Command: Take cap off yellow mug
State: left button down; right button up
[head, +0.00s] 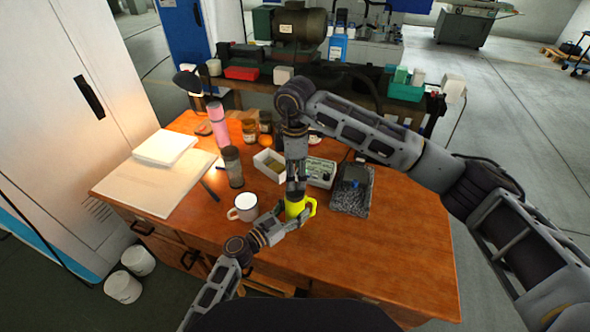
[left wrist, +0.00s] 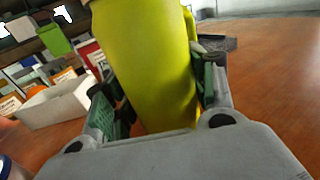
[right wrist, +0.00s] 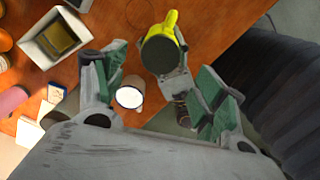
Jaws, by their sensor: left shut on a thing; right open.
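The yellow mug (head: 297,208) stands upright near the front of the wooden desk, its handle to the right. My left gripper (head: 283,219) is shut around its body from the front left; the left wrist view shows a finger on each side of the yellow wall (left wrist: 145,60). My right gripper (head: 296,184) points down just above the mug, open and empty. In the right wrist view a dark round cap (right wrist: 160,53) covers the mug's top, between and slightly beyond the open fingers. The head view hides the cap behind my right gripper, and the left wrist view cuts it off.
A white mug (head: 244,206) stands close left of the yellow one. Behind are a white open box (head: 268,166), a dark jar (head: 233,167) and a pale device (head: 321,172). A grey block (head: 351,196) lies to the right. The desk's right front is clear.

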send_over(301, 208)
jog(key=w+a, duration=0.2)
jog(key=w, duration=0.1)
jog(key=shift+s+f, duration=0.2)
jog(key=shift+f, duration=3.4)
